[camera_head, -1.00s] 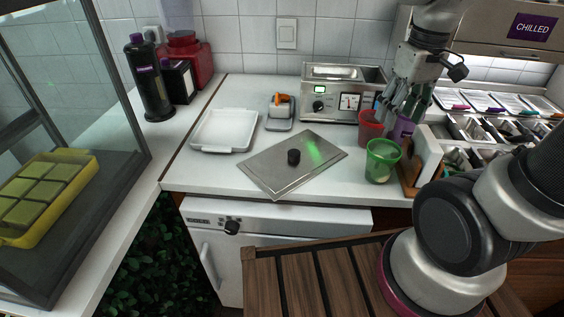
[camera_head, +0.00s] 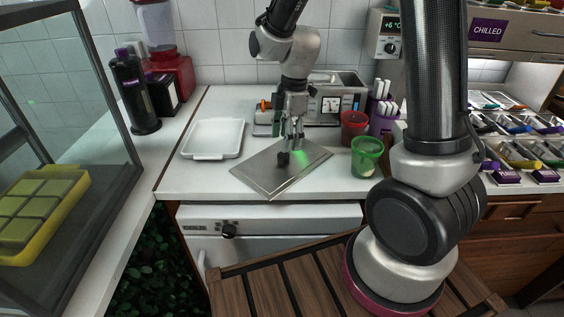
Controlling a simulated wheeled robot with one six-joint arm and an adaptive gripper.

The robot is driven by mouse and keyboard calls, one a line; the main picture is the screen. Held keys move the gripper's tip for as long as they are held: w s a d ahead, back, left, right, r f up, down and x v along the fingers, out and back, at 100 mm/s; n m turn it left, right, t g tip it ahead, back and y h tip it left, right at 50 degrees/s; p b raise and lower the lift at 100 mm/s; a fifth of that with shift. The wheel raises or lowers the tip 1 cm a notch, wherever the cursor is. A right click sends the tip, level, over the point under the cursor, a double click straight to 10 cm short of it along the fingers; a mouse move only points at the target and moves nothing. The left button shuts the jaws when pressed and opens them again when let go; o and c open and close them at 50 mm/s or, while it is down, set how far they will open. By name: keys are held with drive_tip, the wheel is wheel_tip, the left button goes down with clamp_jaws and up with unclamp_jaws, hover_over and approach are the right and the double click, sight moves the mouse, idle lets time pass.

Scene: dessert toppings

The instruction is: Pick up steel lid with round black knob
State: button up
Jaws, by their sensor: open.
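The steel lid (camera_head: 265,178) lies flat on the white counter as a grey square plate, turned at an angle. Its round black knob (camera_head: 283,158) stands near its middle. My gripper (camera_head: 290,143) is open and points down just above the lid, close to the knob and slightly to its right in the picture. A green light spot shows on the lid beside the knob. I cannot tell whether the fingertips touch the knob.
A white tray (camera_head: 214,153) lies left of the lid. A green cup (camera_head: 366,156) and a red cup (camera_head: 354,127) stand to its right. A steel appliance (camera_head: 335,105) stands behind. The counter's front strip is clear.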

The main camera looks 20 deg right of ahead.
sight(283, 154)
drive_tip(key=f, duration=0.3)
drive_tip(key=a+f, duration=0.1)
drive_tip(key=f, duration=0.1)
drive_tip(key=shift+s+f, duration=0.1)
drive_tip(key=shift+s, duration=0.1)
clamp_jaws()
